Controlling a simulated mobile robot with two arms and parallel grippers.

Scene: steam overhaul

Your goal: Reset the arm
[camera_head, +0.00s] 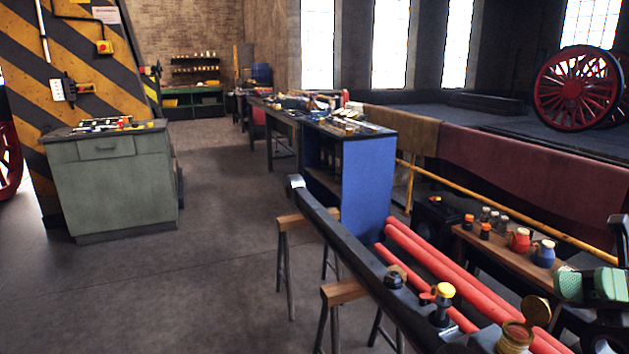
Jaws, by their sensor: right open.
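My right gripper (590,287) is at the right edge of the head view, with green pads at its tips and dark parts behind. It is open, with no object visible between the pads. It is close to the right end of a wooden shelf with small jars, near the blue jar (543,254). Part of my right arm is cut off by the picture's edge. My left gripper is not in view.
A long dark beam (345,249) lies on wooden trestles (291,222) in front, beside red bars (435,262). A brass lidded pot (515,337) stands near the bottom edge. A blue cabinet (365,183) and a grey-green cabinet (115,185) stand beyond. Floor is clear at left.

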